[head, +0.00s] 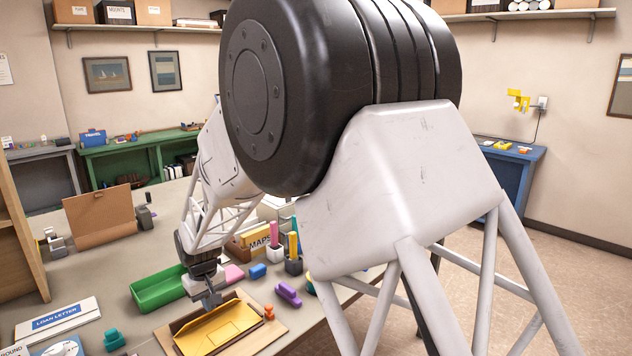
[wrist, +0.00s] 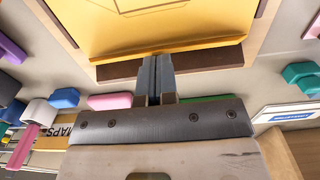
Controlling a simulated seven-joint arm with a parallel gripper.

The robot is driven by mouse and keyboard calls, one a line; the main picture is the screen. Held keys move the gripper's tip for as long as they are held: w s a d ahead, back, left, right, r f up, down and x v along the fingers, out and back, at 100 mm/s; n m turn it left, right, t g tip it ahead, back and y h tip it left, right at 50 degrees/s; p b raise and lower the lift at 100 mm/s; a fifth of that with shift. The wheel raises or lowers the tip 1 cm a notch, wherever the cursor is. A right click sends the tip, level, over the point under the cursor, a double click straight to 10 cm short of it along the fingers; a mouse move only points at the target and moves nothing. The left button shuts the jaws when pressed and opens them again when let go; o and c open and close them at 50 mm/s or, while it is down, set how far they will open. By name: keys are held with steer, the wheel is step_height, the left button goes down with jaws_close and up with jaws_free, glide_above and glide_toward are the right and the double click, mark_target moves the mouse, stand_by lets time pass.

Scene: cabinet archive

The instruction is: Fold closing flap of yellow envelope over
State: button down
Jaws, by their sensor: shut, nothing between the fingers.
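The yellow envelope (head: 228,330) lies on a tan board (head: 272,331) near the table's front edge. Its flap (head: 205,322) appears raised along the far side, tilted up from the body; its exact angle is hard to tell. In the wrist view the envelope (wrist: 165,28) fills the top, with a thin outline on its face. My gripper (head: 212,304) is shut and empty, pointing down at the envelope's far edge. In the wrist view its fingertips (wrist: 155,62) reach the envelope's near edge, over a dark brown strip (wrist: 205,64). I cannot tell whether they touch the flap.
A green tray (head: 160,294) stands behind the board. A purple block (head: 288,293), an orange piece (head: 269,312), a blue block (head: 258,271) and a pink block (head: 234,273) lie nearby. A teal piece (head: 114,339) and the loan letter (head: 55,320) are at the left.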

steer(key=shift+s+d, duration=0.6)
steer(key=shift+r, duration=0.1)
stand_by(0.9)
step_height(320, 180, up, 8)
stand_by(0.9)
stand_by(0.4)
step_height(320, 180, up, 8)
steer(key=shift+f, duration=0.2)
stand_by(0.4)
